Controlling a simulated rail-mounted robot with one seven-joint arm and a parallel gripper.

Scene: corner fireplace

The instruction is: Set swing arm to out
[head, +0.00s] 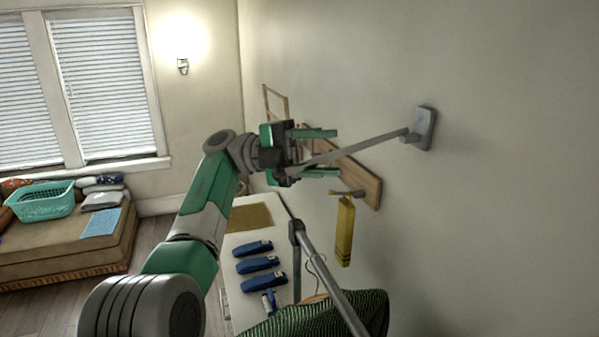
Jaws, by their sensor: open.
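The swing arm (372,144) is a thin grey rod joined to a grey wall bracket (425,128) on the right wall. It runs left and slightly down from the bracket to my gripper. My gripper (336,152) has two green fingers, one above the other, pointing right toward the wall. They are open, and the rod passes through the space between them in this view. I cannot tell whether either finger touches the rod. The rod's left end is partly hidden at the gripper.
A wooden wall board (360,180) and a hanging yellow item (345,232) are behind and below the gripper. Below are a pale table (232,298) with blue tools (258,265), a slanted grey bar (330,280) and dark green striped cloth (340,315). A teal basket (45,203) sits far left.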

